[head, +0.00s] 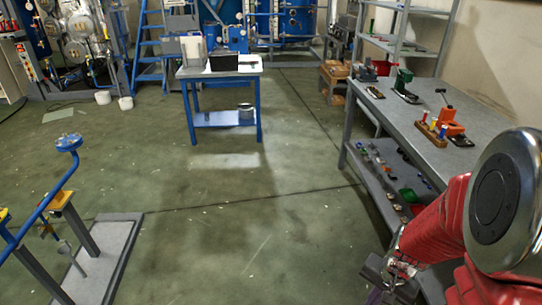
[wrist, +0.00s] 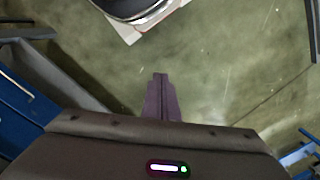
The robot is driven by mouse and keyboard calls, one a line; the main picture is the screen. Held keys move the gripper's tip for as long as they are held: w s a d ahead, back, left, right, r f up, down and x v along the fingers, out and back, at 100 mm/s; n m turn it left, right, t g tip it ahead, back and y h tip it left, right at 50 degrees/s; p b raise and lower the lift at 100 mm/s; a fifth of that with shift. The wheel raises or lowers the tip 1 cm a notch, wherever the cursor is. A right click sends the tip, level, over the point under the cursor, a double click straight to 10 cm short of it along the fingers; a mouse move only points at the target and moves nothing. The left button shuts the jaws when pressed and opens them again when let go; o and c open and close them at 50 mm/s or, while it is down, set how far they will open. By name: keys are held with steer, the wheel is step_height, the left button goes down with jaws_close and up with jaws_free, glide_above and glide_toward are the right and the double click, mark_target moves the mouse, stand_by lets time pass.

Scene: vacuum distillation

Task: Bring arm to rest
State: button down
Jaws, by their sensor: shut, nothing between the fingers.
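My arm, with a red sleeve and a round silver joint, reaches in from the lower right of the head view. My gripper (head: 390,283) hangs low there, beside the front end of the grey workbench (head: 405,122). In the wrist view my gripper (wrist: 160,82) points over the green floor, its two dark fingers together and nothing between them. The fingers touch no object that I can see.
Left, a blue pipe (head: 45,203) stands on a grey base plate (head: 105,262). A blue-legged table (head: 220,72) stands further back. The workbench carries small tools and an orange object (head: 449,121), with small parts on its lower shelf. The middle floor is clear.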

steer(key=s+a+r+n+t, duration=0.1)
steer(key=s+a+r+n, duration=0.1)
steer(key=r, duration=0.6)
steer(key=s+a+r+n+t, duration=0.2)
steer(key=a+r, duration=0.4)
steer(key=r, duration=0.3)
steer(key=s+a+r+n+t, duration=0.2)
steer(key=a+r+n, duration=0.2)
steer(key=r, duration=0.5)
steer(key=shift+r+n+h, duration=0.2)
steer(key=shift+n+h, duration=0.1)
steer(key=shift+h, duration=0.1)
